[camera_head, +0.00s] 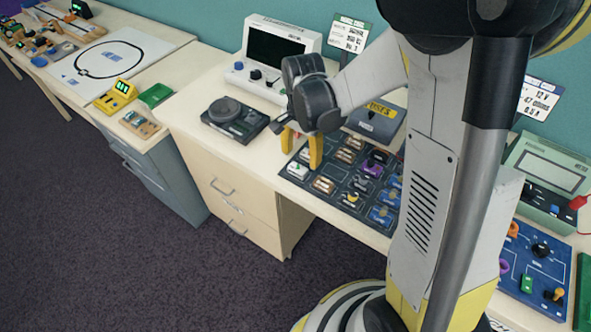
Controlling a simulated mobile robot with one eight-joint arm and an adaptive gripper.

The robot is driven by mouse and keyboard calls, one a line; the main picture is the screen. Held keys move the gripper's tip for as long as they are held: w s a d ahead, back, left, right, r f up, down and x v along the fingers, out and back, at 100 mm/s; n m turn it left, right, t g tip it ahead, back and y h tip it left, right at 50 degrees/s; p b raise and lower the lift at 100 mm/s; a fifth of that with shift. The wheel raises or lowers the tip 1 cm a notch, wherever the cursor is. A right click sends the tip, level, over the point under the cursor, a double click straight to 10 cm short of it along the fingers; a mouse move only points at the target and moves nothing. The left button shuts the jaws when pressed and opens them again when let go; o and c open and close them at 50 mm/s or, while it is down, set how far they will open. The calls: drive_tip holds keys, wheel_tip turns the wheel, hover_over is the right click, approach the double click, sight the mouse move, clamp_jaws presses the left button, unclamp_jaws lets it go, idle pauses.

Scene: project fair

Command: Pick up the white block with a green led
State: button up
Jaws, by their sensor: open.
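A small white block with a green spot on top (297,170) sits at the left front corner of a dark mat (331,197) on the desk. My gripper (301,150) has yellow fingers and is open. It points down above the left part of the mat, with one finger behind the white block and the other just to its right. I cannot tell whether a finger touches the block. Nothing shows between the fingers. My arm hides the right part of the mat.
Several other small blocks in rows crowd the mat, among them a tan block (323,184) close by. A black turntable-like device (235,119) and a white oscilloscope (272,58) stand behind to the left. A fuses box (377,123) stands behind the mat. The desk's front edge is near.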

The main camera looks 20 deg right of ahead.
sight(298, 165)
drive_tip(key=f, duration=0.1)
drive_tip(key=f+b, duration=0.1)
drive_tip(key=f, duration=0.1)
drive_tip(key=a+f+b, duration=0.1)
drive_tip(key=f, duration=0.1)
drive_tip(key=shift+s+f, duration=0.1)
drive_tip(key=shift+f, duration=0.15)
drive_tip(key=shift+r, duration=0.1)
drive_tip(key=c, duration=0.9)
